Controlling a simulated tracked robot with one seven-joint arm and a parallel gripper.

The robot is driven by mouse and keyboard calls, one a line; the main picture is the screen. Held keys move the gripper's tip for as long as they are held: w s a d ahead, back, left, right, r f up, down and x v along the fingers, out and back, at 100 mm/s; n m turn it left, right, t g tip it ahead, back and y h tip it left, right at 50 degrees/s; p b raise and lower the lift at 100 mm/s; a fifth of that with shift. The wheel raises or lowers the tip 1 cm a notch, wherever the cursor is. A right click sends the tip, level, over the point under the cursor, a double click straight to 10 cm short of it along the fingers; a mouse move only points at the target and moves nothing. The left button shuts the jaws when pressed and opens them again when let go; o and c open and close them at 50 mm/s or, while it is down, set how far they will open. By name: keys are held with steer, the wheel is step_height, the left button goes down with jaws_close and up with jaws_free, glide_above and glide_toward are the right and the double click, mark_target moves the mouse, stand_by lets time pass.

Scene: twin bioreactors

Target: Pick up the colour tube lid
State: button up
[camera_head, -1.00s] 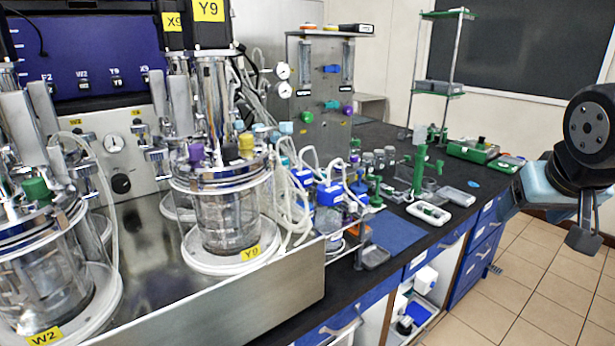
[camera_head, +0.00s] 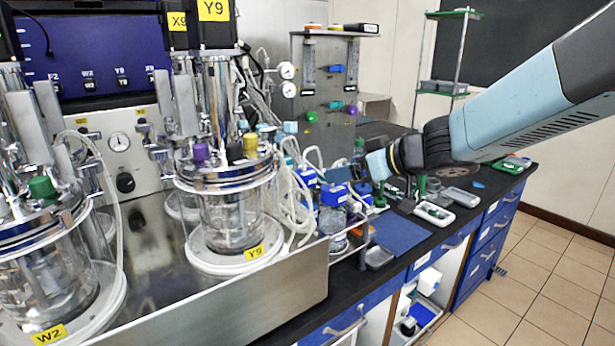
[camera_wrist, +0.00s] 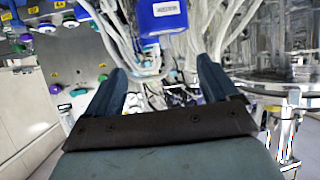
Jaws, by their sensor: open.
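I cannot tell for sure which thing is the colour tube lid. On the middle vessel's top are a purple cap (camera_head: 201,153) and a yellow cap (camera_head: 250,144); a green cap (camera_head: 43,187) is on the left vessel.
The glass vessel (camera_head: 230,220) stands on a steel bench (camera_head: 220,305). Right of it, the black counter holds a blue mat (camera_head: 402,234), a white tray (camera_head: 434,214) and green stands. A grey panel (camera_head: 325,90) with coloured knobs rises behind. Loose tubes crowd the area near my gripper.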

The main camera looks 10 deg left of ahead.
mark_target(311, 173)
steer(key=x, duration=0.8)
steer(key=shift+w+r+x, duration=0.15)
steer(key=shift+w+x, duration=0.05)
steer(key=shift+x, duration=1.15)
steer(key=shift+w+r+x, duration=0.1)
steer(key=shift+w+x, duration=0.15)
steer(key=shift+x, duration=1.05)
steer(key=shift+d, duration=0.15)
steer(key=shift+c, duration=0.4)
steer(key=c, duration=1.1)
